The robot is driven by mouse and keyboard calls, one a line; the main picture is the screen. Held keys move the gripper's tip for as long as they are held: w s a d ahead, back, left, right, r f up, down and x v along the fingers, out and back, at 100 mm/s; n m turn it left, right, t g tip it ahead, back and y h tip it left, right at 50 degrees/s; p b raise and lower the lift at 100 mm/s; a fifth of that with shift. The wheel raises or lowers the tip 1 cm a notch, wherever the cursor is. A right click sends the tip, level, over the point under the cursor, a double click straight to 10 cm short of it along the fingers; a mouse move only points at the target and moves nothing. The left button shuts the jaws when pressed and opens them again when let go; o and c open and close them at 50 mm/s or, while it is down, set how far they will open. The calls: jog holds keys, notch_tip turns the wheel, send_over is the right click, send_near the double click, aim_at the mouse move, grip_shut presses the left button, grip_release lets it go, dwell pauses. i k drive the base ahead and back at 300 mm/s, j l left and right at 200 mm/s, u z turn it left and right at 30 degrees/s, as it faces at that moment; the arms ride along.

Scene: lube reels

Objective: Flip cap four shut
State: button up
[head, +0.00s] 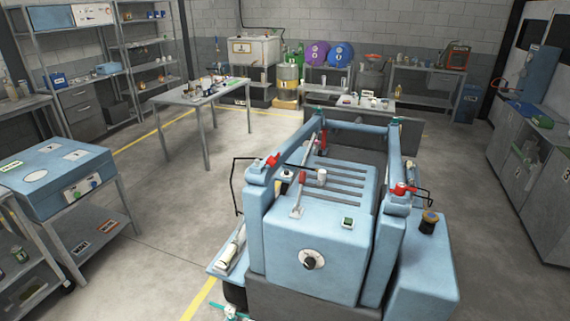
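I cannot make out a cap marked four in the head view. Small red-handled fittings sit on the blue machine in front of me, one at its left rail (268,162) and one at its right rail (401,190). Whether any of these is a flip cap, open or shut, is too small to tell. My gripper is not in view.
The blue machine (310,245) fills the near centre. A grey table (202,95) with small items stands behind it to the left. Purple (317,53) and blue (341,54) reels are at the back wall. Cabinets (535,180) line the right. The floor (165,215) at left centre is clear.

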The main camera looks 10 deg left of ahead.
aim_at(272, 160)
jog(key=i+l+u, duration=0.1)
jog(key=l+u, duration=0.55)
jog(key=u, duration=0.15)
jog(key=l+u, duration=0.4)
jog(key=i+j+z, duration=0.5)
jog(key=j, duration=0.15)
jog(key=i+j+z, duration=0.1)
jog(key=j+z, duration=0.15)
jog(key=j, duration=0.1)
